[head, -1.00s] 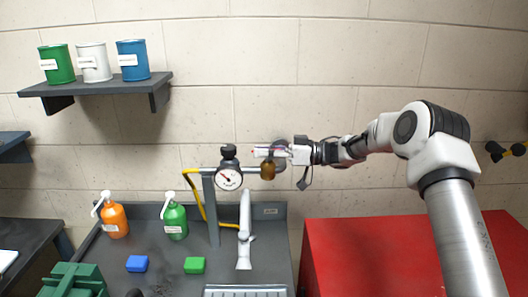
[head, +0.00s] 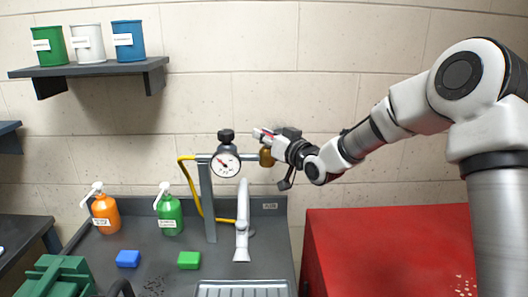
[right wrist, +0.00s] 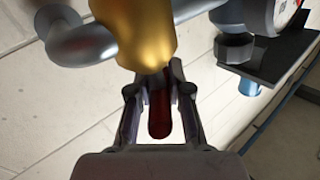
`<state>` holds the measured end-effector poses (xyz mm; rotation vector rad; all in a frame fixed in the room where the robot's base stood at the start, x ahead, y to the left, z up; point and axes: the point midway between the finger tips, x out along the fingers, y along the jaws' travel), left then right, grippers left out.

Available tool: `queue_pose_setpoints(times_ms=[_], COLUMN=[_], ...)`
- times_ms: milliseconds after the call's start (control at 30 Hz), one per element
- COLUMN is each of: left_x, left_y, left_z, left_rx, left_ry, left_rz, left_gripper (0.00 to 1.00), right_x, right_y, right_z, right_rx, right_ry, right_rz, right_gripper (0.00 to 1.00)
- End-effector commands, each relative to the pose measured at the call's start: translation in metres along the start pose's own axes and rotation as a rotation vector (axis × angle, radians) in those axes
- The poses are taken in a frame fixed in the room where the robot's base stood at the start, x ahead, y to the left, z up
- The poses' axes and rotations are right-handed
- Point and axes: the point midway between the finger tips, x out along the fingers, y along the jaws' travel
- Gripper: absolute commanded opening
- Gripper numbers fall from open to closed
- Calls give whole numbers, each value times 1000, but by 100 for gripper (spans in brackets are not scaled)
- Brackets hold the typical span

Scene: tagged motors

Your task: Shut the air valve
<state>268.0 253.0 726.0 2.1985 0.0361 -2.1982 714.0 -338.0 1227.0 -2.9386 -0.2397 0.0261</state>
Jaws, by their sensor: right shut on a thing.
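The air valve is a brass body (head: 266,158) on the grey pipe, just right of the round pressure gauge (head: 225,163). The brass body shows large at the top of the right wrist view (right wrist: 137,32). Its dark red lever (right wrist: 159,115) runs down that view, roughly crosswise to the pipe. My right gripper (head: 264,134) is just above the brass body. In the right wrist view its fingers (right wrist: 158,108) are on both sides of the lever, shut on it. In the head view the lever is mostly hidden by the fingers. My left gripper is not in view.
The bench holds an orange bottle (head: 105,213), a green bottle (head: 169,214), a blue block (head: 128,258) and a green block (head: 189,260). A yellow hose (head: 192,185) hangs by the post. A red cabinet (head: 390,245) stands right. A shelf (head: 90,68) with cans is upper left.

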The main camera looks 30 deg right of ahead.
Motion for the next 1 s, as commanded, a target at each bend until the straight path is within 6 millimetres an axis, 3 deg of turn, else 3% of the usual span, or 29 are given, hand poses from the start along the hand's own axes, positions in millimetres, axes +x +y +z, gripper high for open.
queue_pose_setpoints(times_ms=[33,267,600,1000], left_x=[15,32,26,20], left_y=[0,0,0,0], left_z=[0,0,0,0], left_rx=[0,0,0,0], left_ry=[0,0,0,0], left_rz=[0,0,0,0], left_gripper=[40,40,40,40], right_x=[0,0,0,-2], right_y=[0,2,5,7], right_z=[6,1,-5,-5], right_rx=[-4,-5,-2,2], right_ry=[11,54,103,129], right_rz=[38,250,499,612], right_gripper=[0,0,0,0])
